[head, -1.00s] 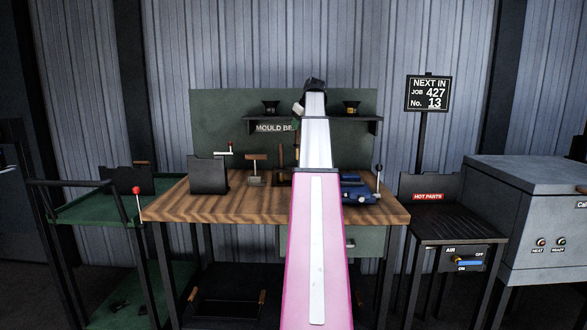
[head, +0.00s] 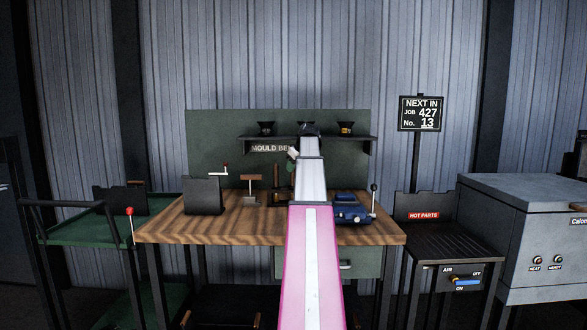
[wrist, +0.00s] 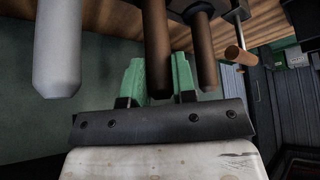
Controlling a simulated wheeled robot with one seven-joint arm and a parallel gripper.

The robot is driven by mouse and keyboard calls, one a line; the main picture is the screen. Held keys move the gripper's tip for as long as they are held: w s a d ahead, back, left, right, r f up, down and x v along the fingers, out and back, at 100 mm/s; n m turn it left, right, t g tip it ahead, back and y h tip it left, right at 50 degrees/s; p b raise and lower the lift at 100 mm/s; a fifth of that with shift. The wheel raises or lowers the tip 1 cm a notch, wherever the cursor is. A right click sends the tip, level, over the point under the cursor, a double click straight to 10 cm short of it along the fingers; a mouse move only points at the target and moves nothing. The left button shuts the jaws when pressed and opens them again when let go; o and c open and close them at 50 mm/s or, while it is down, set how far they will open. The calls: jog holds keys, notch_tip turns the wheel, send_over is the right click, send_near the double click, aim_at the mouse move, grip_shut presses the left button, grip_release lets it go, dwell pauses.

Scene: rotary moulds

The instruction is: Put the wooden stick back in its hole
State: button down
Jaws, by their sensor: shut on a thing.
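In the wrist view, my gripper (wrist: 158,65) has two green fingers, shut on a dark brown wooden stick (wrist: 157,35) that runs between them. A second dark stick (wrist: 205,45) stands close on the right, and a pale grey rod (wrist: 61,45) on the left. In the head view, my gripper (head: 290,165) is mostly hidden behind my arm, low over the back of the wooden bench (head: 235,231). A brown upright piece (head: 277,180) shows just left of it. The stick's hole cannot be made out.
A small wooden T-shaped tool (head: 251,185) and a dark upright plate (head: 203,195) stand on the bench. A blue vice-like device (head: 353,214) is right of my arm. A shelf (head: 258,140) with black cups runs behind. The bench's front left is clear.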

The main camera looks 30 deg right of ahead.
jog(key=shift+f, duration=0.2)
jog(key=c, duration=0.9)
grip_release()
jog(key=shift+r, duration=0.35)
jog(key=v, duration=1.1)
jog(key=shift+s+r, duration=0.2)
jog(key=shift+r, duration=0.15)
